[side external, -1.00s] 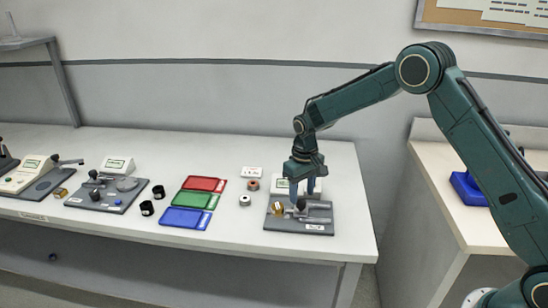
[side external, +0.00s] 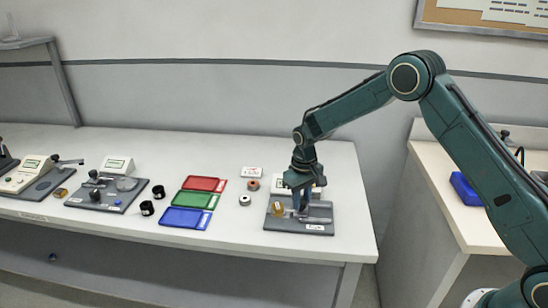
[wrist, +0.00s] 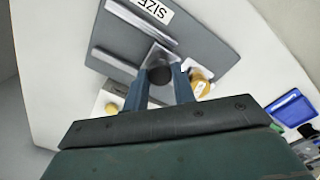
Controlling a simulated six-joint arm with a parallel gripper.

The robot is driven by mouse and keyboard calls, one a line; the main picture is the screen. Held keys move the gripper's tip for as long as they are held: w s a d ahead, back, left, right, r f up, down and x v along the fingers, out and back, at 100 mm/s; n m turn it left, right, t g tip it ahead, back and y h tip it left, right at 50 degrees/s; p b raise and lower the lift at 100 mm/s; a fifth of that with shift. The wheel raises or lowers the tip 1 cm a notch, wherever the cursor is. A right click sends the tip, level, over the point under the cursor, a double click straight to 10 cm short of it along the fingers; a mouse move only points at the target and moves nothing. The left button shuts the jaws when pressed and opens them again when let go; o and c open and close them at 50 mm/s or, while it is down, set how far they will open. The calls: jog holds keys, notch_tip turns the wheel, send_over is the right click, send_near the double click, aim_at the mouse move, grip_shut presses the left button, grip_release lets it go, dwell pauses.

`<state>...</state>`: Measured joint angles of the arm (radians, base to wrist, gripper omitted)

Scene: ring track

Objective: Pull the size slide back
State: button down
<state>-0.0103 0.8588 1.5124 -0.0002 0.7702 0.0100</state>
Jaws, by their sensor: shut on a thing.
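The size gauge, a grey base plate (side external: 330,222) with light rails, lies near the right end of the bench. It shows in the wrist view (wrist: 200,35) with a "SIZE" label. Its slide is a grey block (wrist: 158,54) with a dark round knob (wrist: 160,75) between the rails. My gripper (wrist: 162,78) is low over the gauge, its blue fingers shut on the knob from both sides. In the side view my gripper (side external: 301,208) hides the knob. A brass piece (side external: 278,210) sits at the plate's left; it is just beside the right finger in the wrist view (wrist: 201,82).
Red (side external: 205,184), green (side external: 196,200) and blue (side external: 186,218) trays lie left of the gauge. Small rings (side external: 245,200) and a white label block (side external: 252,172) stand between. Other gauges (side external: 108,193) are farther left. A blue bin (side external: 467,189) sits on the right bench.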

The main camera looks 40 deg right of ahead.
jog(key=shift+s+d, duration=1)
jog(key=shift+d, duration=0.05)
jog(key=c, duration=1.1)
grip_release()
jog(key=shift+c, duration=0.2)
jog(key=shift+r, duration=0.7)
notch_tip(320, 180, up, 12)
jog(key=shift+r, duration=0.2)
